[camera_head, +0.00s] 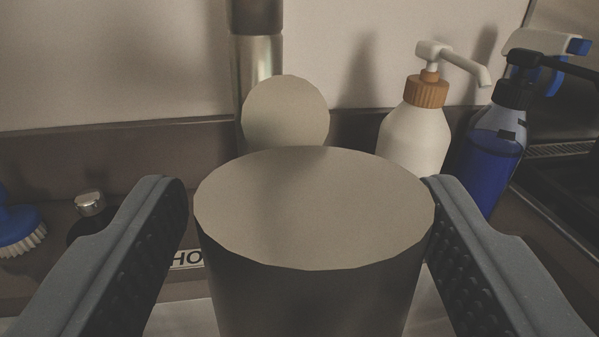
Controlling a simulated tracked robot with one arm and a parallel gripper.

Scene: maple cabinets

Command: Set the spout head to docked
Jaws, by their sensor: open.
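A large grey-beige cylinder with a flat round top (315,215), which looks like the spout head, stands between the fingers of my gripper (306,188). The fingers are open, one on each side. A gap shows at the left finger; the right finger meets the cylinder's edge in the picture, and I cannot tell whether they touch. Behind the cylinder is a round beige disc (285,112) in front of a vertical metal faucet column (257,62). The cylinder hides the disc's lower edge and how the two are joined, if at all.
A white pump bottle (412,135) with a wooden collar and a blue spray bottle (490,150) stand behind the right finger. A blue scrub brush (18,228) and a small metal-topped item (90,204) are at left. A ledge and pale wall close the back.

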